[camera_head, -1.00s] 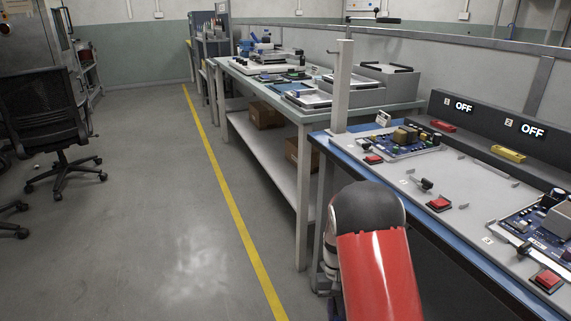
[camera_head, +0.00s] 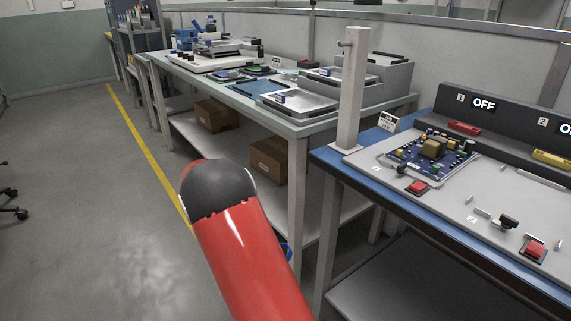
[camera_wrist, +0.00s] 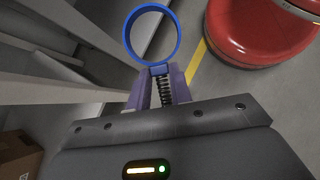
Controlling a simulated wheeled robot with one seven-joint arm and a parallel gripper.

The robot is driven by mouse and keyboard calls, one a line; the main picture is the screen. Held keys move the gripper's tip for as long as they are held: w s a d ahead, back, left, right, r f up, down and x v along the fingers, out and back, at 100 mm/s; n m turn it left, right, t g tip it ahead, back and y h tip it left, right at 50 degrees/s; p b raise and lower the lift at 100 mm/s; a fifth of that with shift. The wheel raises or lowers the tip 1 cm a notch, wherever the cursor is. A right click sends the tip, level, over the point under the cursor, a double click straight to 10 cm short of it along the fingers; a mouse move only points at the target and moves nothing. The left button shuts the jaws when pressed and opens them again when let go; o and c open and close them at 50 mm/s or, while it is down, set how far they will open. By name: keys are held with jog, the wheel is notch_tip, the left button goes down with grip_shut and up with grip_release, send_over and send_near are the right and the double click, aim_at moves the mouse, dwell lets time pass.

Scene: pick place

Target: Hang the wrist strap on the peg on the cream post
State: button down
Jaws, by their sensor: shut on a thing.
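The wrist strap is a blue loop with a coiled dark cord. In the wrist view the blue band (camera_wrist: 129,40) extends beyond the fingertips of my gripper (camera_wrist: 160,78), whose purple fingers are shut on the strap. In the head view only a sliver of the blue band (camera_head: 287,249) shows behind my red arm; my gripper is hidden there. The cream post (camera_head: 352,92) stands upright at the left end of the blue-edged bench. Its small peg (camera_head: 344,44) sticks out to the left near the top, and it looks bare. The strap is well below the peg.
The blue-edged bench (camera_head: 401,221) holds a circuit board (camera_head: 430,150) and red buttons. Behind it, a long table (camera_head: 230,92) carries trays and instruments, with cardboard boxes (camera_head: 269,160) on its lower shelf. Open floor with a yellow line lies to the left.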

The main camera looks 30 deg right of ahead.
jog(key=w+d+r+n+t+h, duration=0.25)
jog(key=d+r+h, duration=0.25)
jog(key=r, duration=0.6)
jog(key=w+d+r+n+t+h, duration=0.1)
jog(key=d+r+n+h, duration=0.3)
jog(key=r, duration=0.7)
jog(key=s+d+r+t+h+b, duration=0.1)
jog(key=s+r+h, duration=0.15)
jog(key=r, duration=0.85)
jog(key=s+d+r+t+h+b, duration=0.15)
jog(key=r+h, duration=0.25)
jog(key=r, duration=0.7)
jog(key=shift+n, duration=0.45)
jog(key=shift+w+d+f, duration=0.2)
jog(key=shift+d+f, duration=0.05)
jog(key=shift+d, duration=1.2)
jog(key=shift+w+d+f, duration=0.25)
jog(key=shift+d, duration=1.25)
jog(key=shift+w+d+f, duration=0.2)
jog(key=shift+d+f, duration=0.05)
jog(key=shift+d, duration=1.2)
jog(key=c, duration=1.2)
grip_release()
